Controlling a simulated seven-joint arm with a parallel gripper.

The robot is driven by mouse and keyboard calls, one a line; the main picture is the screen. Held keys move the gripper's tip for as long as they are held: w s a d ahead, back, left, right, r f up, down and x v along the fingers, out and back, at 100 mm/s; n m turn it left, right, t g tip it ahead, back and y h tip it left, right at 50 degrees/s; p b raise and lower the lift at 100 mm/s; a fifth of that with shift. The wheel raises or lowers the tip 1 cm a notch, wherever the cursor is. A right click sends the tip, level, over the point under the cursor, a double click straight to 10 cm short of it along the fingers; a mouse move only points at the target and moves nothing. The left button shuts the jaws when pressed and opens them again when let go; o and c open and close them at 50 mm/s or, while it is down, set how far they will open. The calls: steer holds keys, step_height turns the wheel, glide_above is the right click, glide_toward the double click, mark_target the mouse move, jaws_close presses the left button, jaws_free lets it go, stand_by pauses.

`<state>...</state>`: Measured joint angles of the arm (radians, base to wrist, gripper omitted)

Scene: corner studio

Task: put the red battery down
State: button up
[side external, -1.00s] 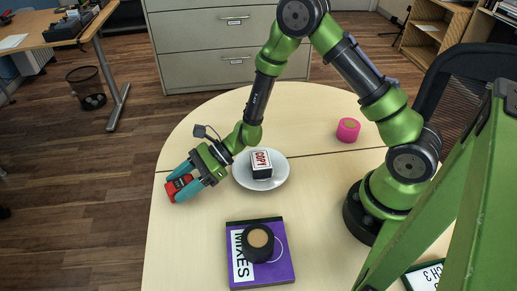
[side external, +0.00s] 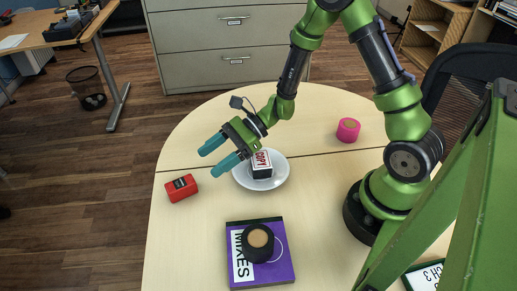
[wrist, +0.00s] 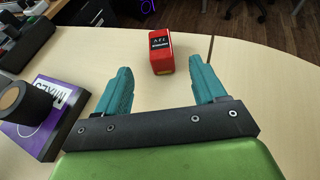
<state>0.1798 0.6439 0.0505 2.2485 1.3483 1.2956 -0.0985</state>
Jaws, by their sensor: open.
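The red battery (side external: 181,188) rests on the table near its left edge in the side external view. In the wrist view the battery (wrist: 162,52) lies beyond the fingertips, with dark lettering panels on its top. My gripper (side external: 218,155) is open and empty, to the right of the battery and apart from it. In the wrist view its two teal fingers (wrist: 160,77) are spread wide, with only bare table between them.
A white plate (side external: 281,181) holds a box marked COPY (side external: 262,164), close by my gripper. A purple book (side external: 275,272) with a black round object (side external: 257,243) on it lies in front. A pink roll (side external: 348,130) stands at the right. Table around the battery is clear.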

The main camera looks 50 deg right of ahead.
steer(key=shift+v, duration=0.85)
steer(key=s+r+n+g+h, duration=0.3)
steer(key=s+r+n+h, duration=0.1)
steer(key=s+r+n, duration=0.6)
steer(key=s+d+r+n+t+h, duration=0.3)
steer(key=d+r+n+h, duration=0.3)
steer(key=d+r+n, duration=0.2)
steer(key=shift+s+r+n+t+h, duration=0.35)
steer(key=shift+r+t, duration=0.25)
steer(key=shift+t, duration=0.3)
